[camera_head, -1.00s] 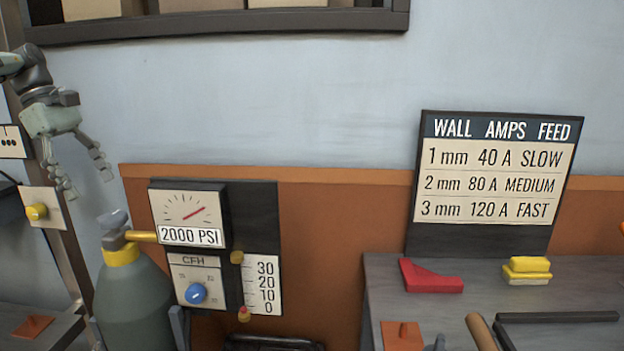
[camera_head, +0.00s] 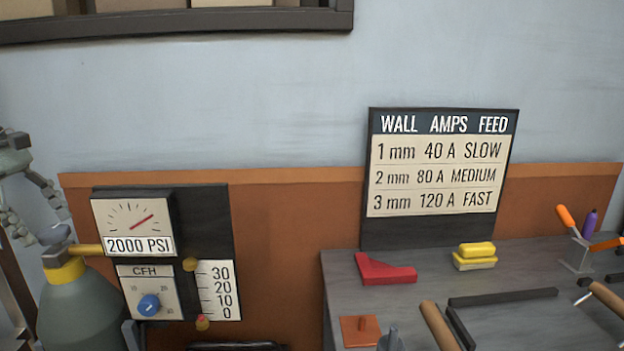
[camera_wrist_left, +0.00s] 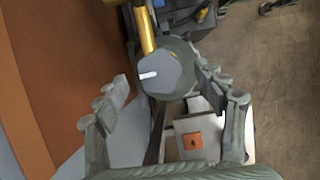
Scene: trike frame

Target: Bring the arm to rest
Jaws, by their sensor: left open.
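My left gripper (camera_head: 38,222) is at the left edge of the head view, above and around the level of the gas cylinder's top. Its fingers are spread and nothing is held between them. In the left wrist view the open fingers (camera_wrist_left: 165,100) stand on both sides of the cylinder's grey valve knob (camera_wrist_left: 165,75), which lies beyond them; I cannot tell whether they touch it. The green cylinder (camera_head: 80,310) with its yellow collar stands at the lower left of the head view. My right gripper is not in view.
A gauge panel (camera_head: 205,215) reading 2000 PSI hangs right of the cylinder. The grey workbench (camera_head: 500,325) carries a red angled block (camera_head: 384,270), a yellow block (camera_head: 475,256) and tools. A settings board (camera_head: 440,163) stands behind it.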

